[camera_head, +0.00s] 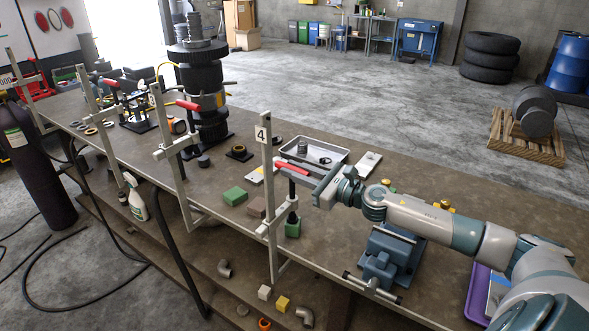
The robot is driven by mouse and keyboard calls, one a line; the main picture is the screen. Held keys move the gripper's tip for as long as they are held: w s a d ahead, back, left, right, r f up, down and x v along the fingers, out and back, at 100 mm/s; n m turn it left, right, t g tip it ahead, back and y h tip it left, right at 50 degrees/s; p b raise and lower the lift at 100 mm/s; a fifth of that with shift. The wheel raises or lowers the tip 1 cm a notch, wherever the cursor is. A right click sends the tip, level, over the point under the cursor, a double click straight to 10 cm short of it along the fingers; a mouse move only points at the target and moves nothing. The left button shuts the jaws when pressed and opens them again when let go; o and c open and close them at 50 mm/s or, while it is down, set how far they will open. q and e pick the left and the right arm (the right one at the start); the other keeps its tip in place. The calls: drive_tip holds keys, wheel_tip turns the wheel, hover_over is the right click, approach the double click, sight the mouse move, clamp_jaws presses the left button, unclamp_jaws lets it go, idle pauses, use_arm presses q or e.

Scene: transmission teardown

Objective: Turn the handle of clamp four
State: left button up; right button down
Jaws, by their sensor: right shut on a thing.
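Clamp four (270,215) stands upright at the table's front edge, a tall pale metal bar with a white tag marked 4 (262,134). Its red handle (290,167) sticks out to the right of the bar, partly hidden by the gripper. My right gripper (306,174) reaches in from the right and is shut on the red handle. The clamp's dark screw comes down onto a green block (293,228) on the table. My left gripper is not in view.
A blue vise (390,255) sits on the table below my right arm. A metal tray (314,150) lies behind the clamp. Another red-handled clamp (171,150) and a dark gear stack (205,95) stand to the left. Green and brown blocks lie left of clamp four.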

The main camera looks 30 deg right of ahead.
drive_tip(key=shift+a+r+m+t+h+p, duration=0.1)
drive_tip(key=shift+r+m+t+h+p, duration=0.1)
drive_tip(key=shift+m+h+p, duration=0.4)
drive_tip(key=shift+r+m+t+h+p, duration=0.1)
drive_tip(key=shift+m+t+h+p, duration=0.15)
drive_tip(key=shift+h+p, duration=0.6)
drive_tip(key=shift+a+f+m+h+p, duration=0.1)
drive_tip(key=shift+m+h+p, duration=0.4)
drive_tip(key=shift+m+h, duration=0.35)
drive_tip(key=m+h, duration=0.1)
drive_tip(key=h, duration=0.2)
drive_tip(key=m+h, duration=0.2)
drive_tip(key=shift+a+f+h, duration=0.15)
drive_tip(key=shift+h, duration=0.25)
drive_tip(key=shift+m+g+h, duration=1.05)
drive_tip(key=shift+m+h, duration=0.85)
drive_tip(key=shift+h, duration=0.6)
drive_tip(key=c, duration=1.6)
unclamp_jaws()
drive_tip(key=shift+w, duration=0.1)
drive_tip(key=shift+c, duration=0.2)
